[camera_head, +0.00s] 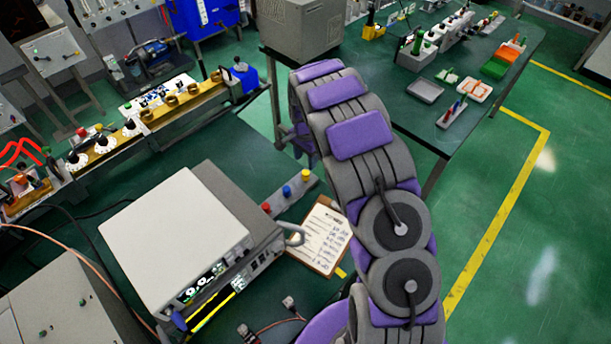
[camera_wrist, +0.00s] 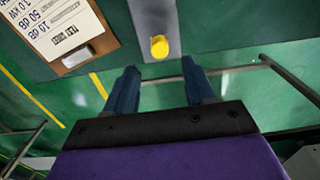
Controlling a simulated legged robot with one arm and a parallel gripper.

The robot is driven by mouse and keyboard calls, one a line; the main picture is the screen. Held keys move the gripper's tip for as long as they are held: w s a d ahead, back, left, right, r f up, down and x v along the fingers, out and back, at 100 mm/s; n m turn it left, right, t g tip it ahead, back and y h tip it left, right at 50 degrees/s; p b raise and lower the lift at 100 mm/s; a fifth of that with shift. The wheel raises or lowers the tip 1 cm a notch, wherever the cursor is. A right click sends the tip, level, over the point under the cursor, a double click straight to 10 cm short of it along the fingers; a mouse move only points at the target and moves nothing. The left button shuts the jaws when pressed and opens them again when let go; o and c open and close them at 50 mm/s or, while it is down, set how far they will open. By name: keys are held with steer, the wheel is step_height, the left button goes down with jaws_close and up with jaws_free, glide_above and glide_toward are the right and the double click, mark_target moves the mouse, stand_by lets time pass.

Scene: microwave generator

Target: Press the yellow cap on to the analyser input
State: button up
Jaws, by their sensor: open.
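The yellow cap (camera_head: 306,175) stands at the far right end of a grey strip, in line with a blue and a red cap. It also shows in the wrist view (camera_wrist: 159,47), on the end of the grey strip (camera_wrist: 154,18). My gripper (camera_wrist: 160,66) is open and empty. Its two blue fingers are spread to either side of the cap's line, with the cap beyond the tips and apart from them. In the head view my arm hides the gripper. A white-topped instrument with a lit display (camera_head: 175,240), perhaps the analyser, stands on the left; I cannot pick out its input.
A clipboard with a sheet (camera_head: 322,238) lies beside the strip and shows at the wrist view's upper left (camera_wrist: 62,30). A blue cap (camera_head: 287,191) and red cap (camera_head: 267,208) share the strip. Cables lie near the bench front.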

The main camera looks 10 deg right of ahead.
mark_target(306, 172)
step_height(306, 172, down, 6)
steer(key=shift+f+b, duration=0.25)
steer(key=shift+b, duration=0.1)
stand_by(1.3)
steer(key=shift+c, duration=0.5)
jaws_close()
steer(key=shift+r, duration=0.2)
steer(key=shift+r+p, duration=1.05)
steer(key=shift+r, duration=1.8)
